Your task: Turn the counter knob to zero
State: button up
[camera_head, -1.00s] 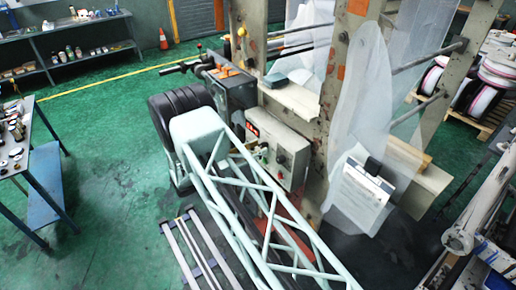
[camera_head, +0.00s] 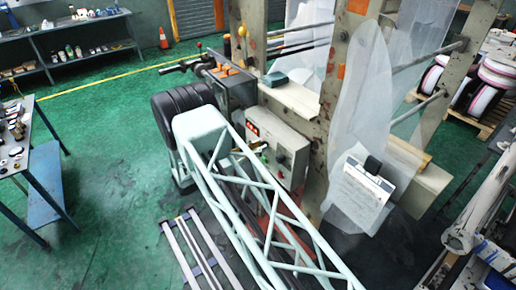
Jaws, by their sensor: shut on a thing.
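The grey control box (camera_head: 290,141) is fixed to the machine's upright in the middle of the view. A small red-lit display (camera_head: 252,129) shows at its upper left, but its digits are too small to read. A dark round knob (camera_head: 280,158) sits on its front face; its pointer and setting cannot be made out. My pale green lattice arm link passes in front of the box and hides its lower left part. My gripper is not visible, and what it holds cannot be seen.
A second panel with orange switches (camera_head: 226,71) stands behind the box. A clipboard with paper (camera_head: 366,186) hangs to the right beside translucent film (camera_head: 355,120). A blue-legged table (camera_head: 42,160) stands at the left. Green floor (camera_head: 105,120) is clear between them.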

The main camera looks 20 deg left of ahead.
jog(key=shift+f+m+b, duration=0.1)
jog(key=shift+m+b, duration=0.4)
jog(key=shift+b, duration=0.4)
jog(key=m+b, duration=0.8)
jog(key=b, duration=0.2)
jog(key=m+b, duration=0.8)
jog(key=b, duration=0.3)
jog(key=shift+s+d+f, duration=0.15)
jog(key=shift+f, duration=0.05)
jog(key=shift+r+m+b, duration=0.15)
jog(key=shift+m+b, duration=0.35)
jog(key=shift+b, duration=0.1)
jog(key=o, duration=0.9)
jog(key=shift+c, duration=0.2)
jog(key=shift+s, duration=0.1)
